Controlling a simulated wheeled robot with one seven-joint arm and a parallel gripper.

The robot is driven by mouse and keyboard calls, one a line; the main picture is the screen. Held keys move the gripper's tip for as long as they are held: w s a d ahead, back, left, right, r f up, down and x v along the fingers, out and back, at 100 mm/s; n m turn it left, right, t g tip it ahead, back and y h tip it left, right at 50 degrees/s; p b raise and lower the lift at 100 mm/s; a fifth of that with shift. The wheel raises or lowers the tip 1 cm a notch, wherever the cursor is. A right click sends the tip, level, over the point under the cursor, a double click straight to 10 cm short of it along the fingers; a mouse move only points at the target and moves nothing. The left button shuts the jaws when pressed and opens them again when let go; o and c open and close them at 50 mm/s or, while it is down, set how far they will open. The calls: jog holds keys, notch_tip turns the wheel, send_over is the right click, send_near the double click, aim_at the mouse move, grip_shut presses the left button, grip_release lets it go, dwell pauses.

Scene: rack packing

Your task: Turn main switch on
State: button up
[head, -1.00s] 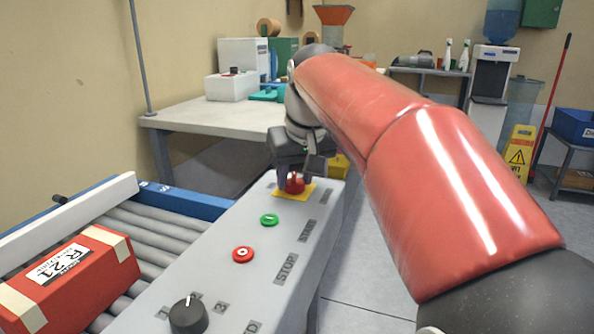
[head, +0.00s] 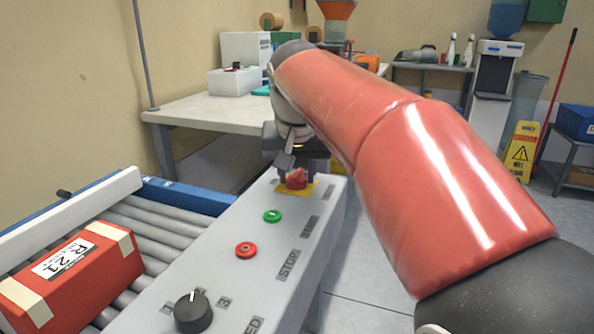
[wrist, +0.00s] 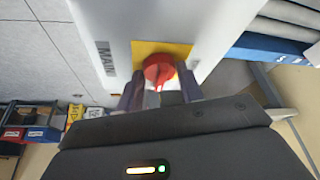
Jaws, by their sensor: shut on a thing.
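The main switch is a red rotary knob (head: 297,179) on a yellow plate (head: 312,189) at the far end of the grey control panel (head: 262,268). In the wrist view the red knob (wrist: 157,71) sits between my two fingers, on the yellow plate (wrist: 180,49) beside a MAIN label (wrist: 105,58). My gripper (head: 296,174) reaches down over the knob and is shut on it; it also shows in the wrist view (wrist: 160,92). The fingers hide part of the knob's sides.
Along the panel are a green button (head: 272,216), a red button (head: 246,250) and a black dial (head: 193,312). A roller conveyor (head: 150,235) with a red box (head: 75,270) runs at the left. A table (head: 215,115) stands behind.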

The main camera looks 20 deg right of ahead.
jog(key=o, duration=1)
jog(key=v, duration=0.7)
jog(key=shift+s+r, duration=0.15)
jog(key=shift+r, duration=0.2)
